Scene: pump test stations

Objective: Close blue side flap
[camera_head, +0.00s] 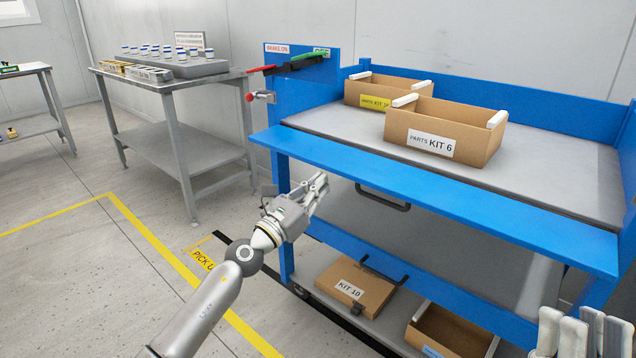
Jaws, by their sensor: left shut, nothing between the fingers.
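The blue side flap (440,195) runs along the near side of the blue cart. It is folded outward and lies nearly flat, sloping slightly down from the edge of the grey top deck. A black handle (382,196) shows just under its outer edge. My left gripper (319,184) is shut and empty. Its fingertips appear just below the flap's outer edge, near the left end; I cannot tell whether they touch it. My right gripper (580,330) shows only partly in the lower right corner, apart from the flap, and its opening is unclear.
A KIT 6 box (482,148) and another box (358,88) stand on the top deck (560,175), behind the flap. A KIT 10 box (340,280) and an open box (450,335) sit on the bottom shelf. A grey table (165,82) stands left; the floor between is clear.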

